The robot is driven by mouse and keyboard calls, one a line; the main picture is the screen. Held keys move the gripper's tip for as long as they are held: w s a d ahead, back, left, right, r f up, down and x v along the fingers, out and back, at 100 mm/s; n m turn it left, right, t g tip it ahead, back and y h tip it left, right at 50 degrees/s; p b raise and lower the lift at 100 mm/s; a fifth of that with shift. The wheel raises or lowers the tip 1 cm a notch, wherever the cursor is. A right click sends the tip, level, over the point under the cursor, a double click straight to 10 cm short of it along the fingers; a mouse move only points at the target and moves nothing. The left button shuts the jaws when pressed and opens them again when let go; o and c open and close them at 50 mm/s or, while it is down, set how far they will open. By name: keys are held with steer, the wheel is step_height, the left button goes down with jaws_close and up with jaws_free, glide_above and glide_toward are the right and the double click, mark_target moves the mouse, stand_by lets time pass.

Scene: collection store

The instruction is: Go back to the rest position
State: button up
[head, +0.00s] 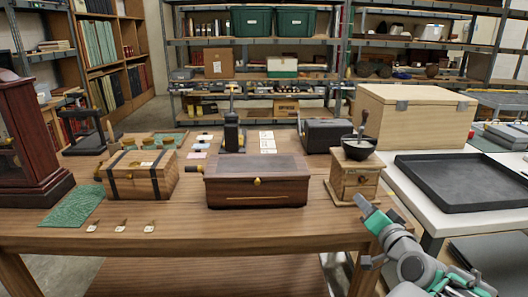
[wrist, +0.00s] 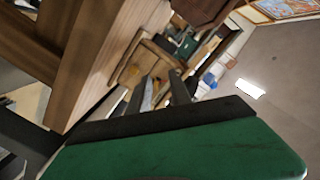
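My arm reaches in from the lower right of the head view, with my gripper (head: 366,232) low beside the right front corner of the wooden table (head: 250,243). In the wrist view the two dark fingers of my gripper (wrist: 160,90) stand apart with a gap between them. Nothing is seen held there. The green housing fills the lower part of that view, and the table's wooden edge (wrist: 90,62) is close on the left.
The coffee grinder (head: 355,178) stands near the table's right end, close to my gripper. A dark wooden box (head: 256,188), a banded chest (head: 140,182) and a clock case (head: 27,140) stand leftward. A white table with a black tray (head: 460,182) and pale crate (head: 412,118) lies right.

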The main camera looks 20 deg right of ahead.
steer(key=w+a+n+g+y+p, duration=0.1)
steer(key=a+p, duration=0.1)
steer(key=a, duration=0.2)
steer(key=w+a+r+n+g+y+p, duration=0.1)
steer(key=w+a+n+p, duration=0.1)
steer(key=a, duration=0.3)
steer(key=w+a+n+g+y+p, duration=0.1)
steer(key=a+n+y+p, duration=0.1)
steer(key=a, duration=0.2)
steer(key=shift+w+a+r+g, duration=0.15)
steer(key=shift+w+a+g, duration=0.05)
steer(key=shift+g, duration=0.2)
steer(key=s+a+r+n+g+p, duration=0.3)
steer(key=s+a+n+g+p, duration=0.3)
steer(key=s+a, duration=0.9)
steer(key=a+g+p, duration=0.2)
steer(key=g+p, duration=0.1)
steer(key=p, duration=0.2)
steer(key=shift+s+a+g, duration=0.25)
steer(key=shift+s+g, duration=0.05)
steer(key=shift+o, duration=0.2)
